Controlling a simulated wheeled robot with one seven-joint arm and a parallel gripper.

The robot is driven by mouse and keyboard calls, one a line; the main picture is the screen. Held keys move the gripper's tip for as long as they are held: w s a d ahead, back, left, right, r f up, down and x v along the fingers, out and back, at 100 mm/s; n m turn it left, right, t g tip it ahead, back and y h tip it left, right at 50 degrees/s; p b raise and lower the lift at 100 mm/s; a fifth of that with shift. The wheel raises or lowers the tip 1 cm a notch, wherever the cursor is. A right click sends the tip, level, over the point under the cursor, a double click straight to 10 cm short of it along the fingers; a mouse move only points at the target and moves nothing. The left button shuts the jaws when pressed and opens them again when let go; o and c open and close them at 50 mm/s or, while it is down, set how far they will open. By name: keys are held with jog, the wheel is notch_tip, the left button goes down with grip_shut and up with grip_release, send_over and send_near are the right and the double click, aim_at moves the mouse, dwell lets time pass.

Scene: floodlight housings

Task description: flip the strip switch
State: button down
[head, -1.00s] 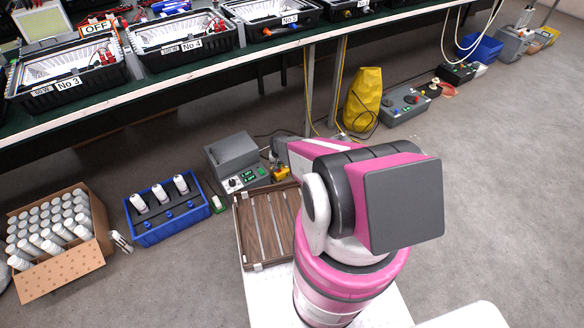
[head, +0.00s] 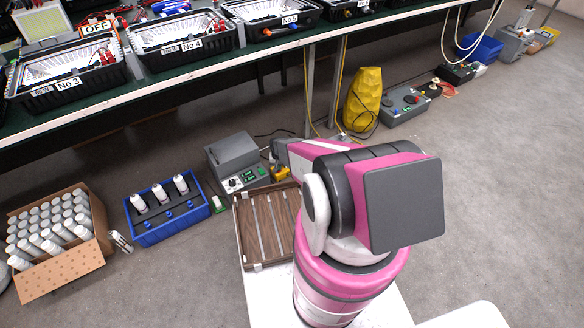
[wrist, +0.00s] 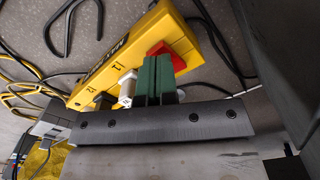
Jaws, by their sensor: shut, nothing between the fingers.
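The yellow power strip (wrist: 125,52) runs diagonally across the wrist view, with a red switch (wrist: 166,50) near its right end. In the head view a small yellow part of the strip (head: 282,173) shows beside the grey box on the floor. My gripper (wrist: 157,62) has its green fingers shut together with nothing between them. Their tips are at the red switch and cover part of it; I cannot tell whether they touch it. How the switch is tilted is not clear. A white plug (wrist: 127,90) stands in the strip just left of the fingers.
Black and yellow cables (wrist: 25,90) lie on the floor around the strip. A grey box with a control panel (head: 235,160) and a blue crate with white bottles (head: 168,232) stand left of my arm. A yellow bag (head: 364,98) stands behind. Open floor lies at right.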

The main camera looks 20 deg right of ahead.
jog(key=shift+f, duration=0.65)
dwell(0.4)
jog(key=shift+r, duration=3.5)
jog(key=shift+r, duration=0.1)
jog(key=s+r, duration=0.7)
jog(key=r, duration=0.6)
jog(key=s+r+n, duration=0.1)
jog(key=s+r, duration=0.6)
jog(key=r, duration=0.7)
jog(key=s+r+n, duration=0.1)
jog(key=s+r, duration=0.6)
jog(key=r, duration=0.7)
jog(key=shift+s, duration=0.15)
jog(key=shift+d, duration=0.15)
